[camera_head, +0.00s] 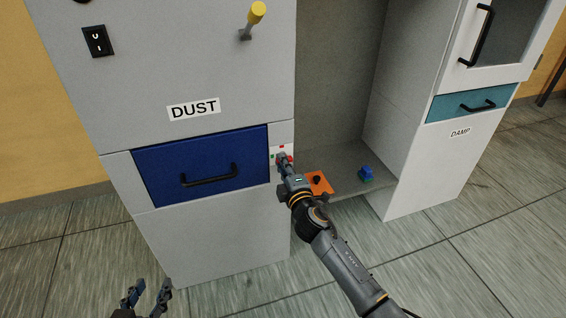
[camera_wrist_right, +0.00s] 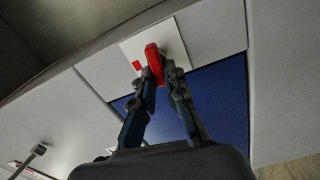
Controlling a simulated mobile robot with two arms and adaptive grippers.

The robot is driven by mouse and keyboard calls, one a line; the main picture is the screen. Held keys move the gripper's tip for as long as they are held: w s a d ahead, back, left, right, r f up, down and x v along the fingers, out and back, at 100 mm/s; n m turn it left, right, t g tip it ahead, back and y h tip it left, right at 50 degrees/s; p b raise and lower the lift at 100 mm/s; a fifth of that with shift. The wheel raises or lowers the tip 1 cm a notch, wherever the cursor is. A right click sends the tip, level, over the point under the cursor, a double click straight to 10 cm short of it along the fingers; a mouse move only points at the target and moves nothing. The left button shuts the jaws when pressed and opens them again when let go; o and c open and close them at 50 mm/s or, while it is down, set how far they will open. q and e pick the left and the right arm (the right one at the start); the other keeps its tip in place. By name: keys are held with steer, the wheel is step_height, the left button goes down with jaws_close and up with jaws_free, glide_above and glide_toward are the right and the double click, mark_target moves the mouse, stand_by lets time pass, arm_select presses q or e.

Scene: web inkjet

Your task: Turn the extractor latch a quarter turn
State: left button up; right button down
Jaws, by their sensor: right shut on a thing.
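The extractor latch is a red handle on a white plate to the right of the blue drawer. In the right wrist view the red latch (camera_wrist_right: 154,62) sits between my right fingertips (camera_wrist_right: 163,70), which are shut on it. In the head view my right gripper (camera_head: 284,161) reaches the white plate (camera_head: 281,149) and hides most of the latch. The white plate also shows in the right wrist view (camera_wrist_right: 172,40), with a small red mark on it. My left gripper (camera_head: 147,297) is low at the left, its fingers apart and empty.
The blue DUST drawer (camera_head: 203,166) with a black handle is left of the latch. A yellow-knobbed lever (camera_head: 255,14) sticks out above. An orange plate (camera_head: 318,183) and a blue block (camera_head: 366,172) lie on the grey shelf. The DAMP cabinet (camera_head: 430,160) stands right.

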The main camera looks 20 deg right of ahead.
arm_select(q)
steer(key=shift+s+f, duration=0.1)
steer(key=shift+f, duration=0.1)
arm_select(e)
steer(key=shift+w+r+n, duration=0.15)
steer(key=shift+r+n, duration=0.1)
steer(key=shift+n, duration=0.35)
arm_select(q)
steer(key=shift+a, duration=0.1)
arm_select(e)
steer(key=c, duration=1.4)
jaws_free()
arm_select(q)
steer(key=shift+f, duration=0.1)
arm_select(e)
steer(key=shift+f, duration=0.25)
arm_select(q)
steer(key=shift+a, duration=0.1)
arm_select(e)
steer(key=s, duration=1.2)
steer(key=shift+d, duration=0.2)
